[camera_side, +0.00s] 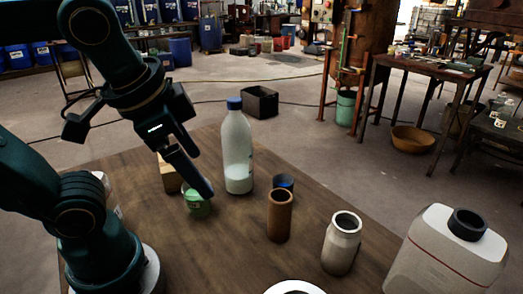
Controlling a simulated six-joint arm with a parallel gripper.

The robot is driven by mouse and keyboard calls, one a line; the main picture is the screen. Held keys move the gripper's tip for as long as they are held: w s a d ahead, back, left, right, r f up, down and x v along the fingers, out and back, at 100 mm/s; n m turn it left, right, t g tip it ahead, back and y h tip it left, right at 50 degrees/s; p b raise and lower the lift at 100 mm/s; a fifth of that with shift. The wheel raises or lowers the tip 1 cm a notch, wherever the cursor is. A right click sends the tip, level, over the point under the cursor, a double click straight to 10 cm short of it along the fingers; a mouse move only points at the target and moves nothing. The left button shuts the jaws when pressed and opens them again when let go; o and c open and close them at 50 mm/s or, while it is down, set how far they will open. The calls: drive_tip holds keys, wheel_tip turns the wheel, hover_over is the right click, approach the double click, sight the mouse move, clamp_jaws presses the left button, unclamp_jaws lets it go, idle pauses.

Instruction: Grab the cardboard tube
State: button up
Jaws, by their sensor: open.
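The cardboard tube (279,217) is a brown cylinder standing upright on the wooden table, right of the middle of the group of objects. My gripper (208,194) points down and to the right, above and beside a green jar. It is left of the tube and apart from it. The jaws are open, though the finger gap is hard to see from this side. Nothing shows between them.
A bottle with a blue cap (237,150) stands behind the gripper. A green jar (197,203) sits just under the fingers. A blue cup (284,182) is behind the tube. A metal can (342,243) and white jug (447,256) stand right. A wooden block (170,177) is left.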

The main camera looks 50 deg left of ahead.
drive_tip(key=w+a+f+m+y, duration=0.2)
drive_tip(key=m+y, duration=0.1)
drive_tip(key=m, duration=0.5)
wheel_tip(320, 180, up, 3)
drive_tip(key=m+t+y, duration=0.4)
drive_tip(key=m+t, duration=0.3)
drive_tip(key=m, duration=1.1)
hover_over(277, 206)
drive_tip(key=f, duration=1.2)
drive_tip(key=shift+w+a+f, duration=0.15)
drive_tip(key=shift+w+f, duration=0.05)
drive_tip(key=shift+f, duration=0.1)
drive_tip(key=shift+w+a+f, duration=0.1)
drive_tip(key=shift+f, duration=0.1)
drive_tip(key=shift+x, duration=2.45)
drive_tip(key=c, duration=1.4)
